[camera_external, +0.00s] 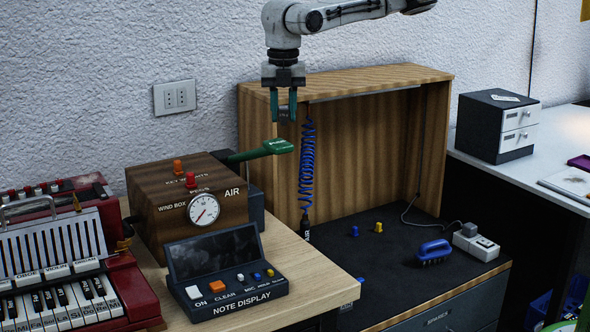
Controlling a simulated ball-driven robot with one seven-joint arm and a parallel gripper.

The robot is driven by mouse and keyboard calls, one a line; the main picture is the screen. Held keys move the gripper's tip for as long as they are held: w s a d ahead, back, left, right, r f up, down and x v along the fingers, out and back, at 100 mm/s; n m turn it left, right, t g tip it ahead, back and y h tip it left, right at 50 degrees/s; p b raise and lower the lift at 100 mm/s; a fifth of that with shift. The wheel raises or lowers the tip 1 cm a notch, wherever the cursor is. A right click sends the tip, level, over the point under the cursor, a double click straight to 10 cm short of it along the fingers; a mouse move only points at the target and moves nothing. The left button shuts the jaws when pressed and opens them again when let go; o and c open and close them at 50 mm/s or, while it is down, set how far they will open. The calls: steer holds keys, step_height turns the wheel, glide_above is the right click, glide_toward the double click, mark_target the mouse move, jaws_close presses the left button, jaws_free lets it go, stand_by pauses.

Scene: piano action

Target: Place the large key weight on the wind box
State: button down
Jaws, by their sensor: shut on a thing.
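The wind box (218,205) is a brown wooden box with a round gauge on its front, at the left of the wooden bench. An orange knob-like piece (177,167) and a red one (191,181) stand on its top. My gripper (283,109) hangs pointing down, above and to the right of the wind box, in front of the wooden cabinet. Its teal fingers are shut on a small greyish thing (283,114), mostly hidden between the fingertips. I cannot tell for sure that it is the large key weight.
A green-handled lever (262,151) sticks out behind the wind box, below my gripper. A blue coiled hose (307,165) hangs to its right. The note display (222,274) stands in front. A blue piece (354,230), a yellow piece (378,227) and a blue brush (434,251) lie on the dark surface.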

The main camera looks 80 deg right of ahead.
steer(key=w+a+m, duration=0.1)
steer(key=a+m, duration=0.2)
steer(key=m, duration=0.3)
steer(key=w+a+m, duration=0.2)
steer(key=a+m, duration=0.1)
steer(key=m, duration=0.4)
steer(key=w+a+m+p, duration=0.1)
steer(key=w+a+m, duration=0.1)
steer(key=m, duration=0.4)
steer(key=shift+w+a+r+m, duration=0.15)
steer(key=shift+a+r+m, duration=0.2)
steer(key=shift+a, duration=0.25)
steer(key=a+m, duration=0.1)
steer(key=m, duration=0.1)
steer(key=w+a+m, duration=0.1)
steer(key=m, duration=0.2)
steer(key=shift+a, duration=0.2)
steer(key=shift+s+a, duration=0.1)
